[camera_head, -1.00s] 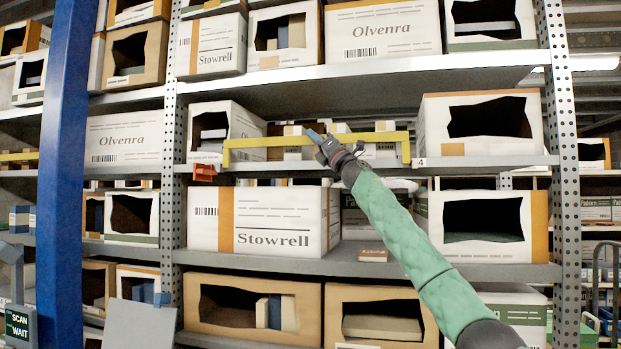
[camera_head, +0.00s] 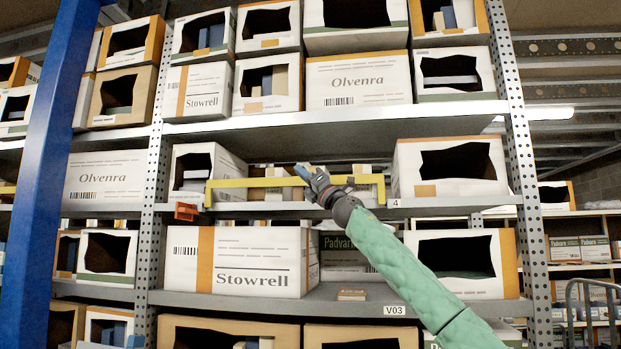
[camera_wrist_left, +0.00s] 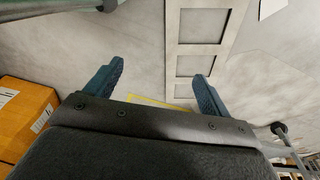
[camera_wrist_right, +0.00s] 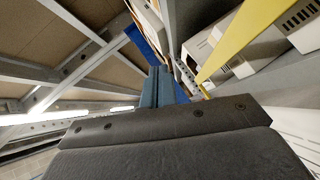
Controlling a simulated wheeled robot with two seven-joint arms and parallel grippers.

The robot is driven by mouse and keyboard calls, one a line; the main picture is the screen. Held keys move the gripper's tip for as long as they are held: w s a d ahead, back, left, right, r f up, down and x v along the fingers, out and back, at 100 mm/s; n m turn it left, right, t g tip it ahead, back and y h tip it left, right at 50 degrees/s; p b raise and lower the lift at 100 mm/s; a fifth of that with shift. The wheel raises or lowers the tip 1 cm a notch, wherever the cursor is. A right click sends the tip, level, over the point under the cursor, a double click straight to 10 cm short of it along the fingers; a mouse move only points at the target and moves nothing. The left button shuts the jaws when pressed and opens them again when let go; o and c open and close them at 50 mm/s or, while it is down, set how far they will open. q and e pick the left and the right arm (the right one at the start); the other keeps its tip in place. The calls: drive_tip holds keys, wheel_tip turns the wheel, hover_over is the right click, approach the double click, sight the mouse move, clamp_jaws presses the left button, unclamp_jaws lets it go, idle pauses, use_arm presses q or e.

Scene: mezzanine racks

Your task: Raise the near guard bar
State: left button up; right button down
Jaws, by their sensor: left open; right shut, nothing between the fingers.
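The near guard bar (camera_head: 240,183) is a yellow bar with short down-turned ends. It lies level across the front of the middle shelf, in front of the boxes. My right gripper (camera_head: 302,172) is shut and empty, at the bar's middle; I cannot tell whether it touches it. In the right wrist view its closed blue fingers (camera_wrist_right: 165,85) point up, with the yellow bar (camera_wrist_right: 238,38) to their right. My left gripper (camera_wrist_left: 158,70) is open and empty above the grey floor, and is outside the head view.
An orange bracket (camera_head: 187,211) sits at the shelf edge below the bar's left end. A white box (camera_head: 452,168) stands right of the bar, and a Stowrell box (camera_head: 240,262) stands below. A blue post (camera_head: 50,150) rises at left. Another yellow bar (camera_head: 8,190) shows far left.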

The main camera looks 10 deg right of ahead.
use_arm(q)
drive_tip(key=r, duration=0.1)
drive_tip(key=r+b, duration=0.1)
drive_tip(key=r, duration=0.1)
drive_tip(key=w+d+r, duration=0.1)
drive_tip(key=shift+d+r, duration=0.1)
drive_tip(key=shift+r, duration=0.15)
use_arm(e)
drive_tip(key=s, duration=0.1)
drive_tip(key=s+d, duration=0.2)
drive_tip(key=shift+s, duration=0.35)
drive_tip(key=shift+a+f, duration=0.1)
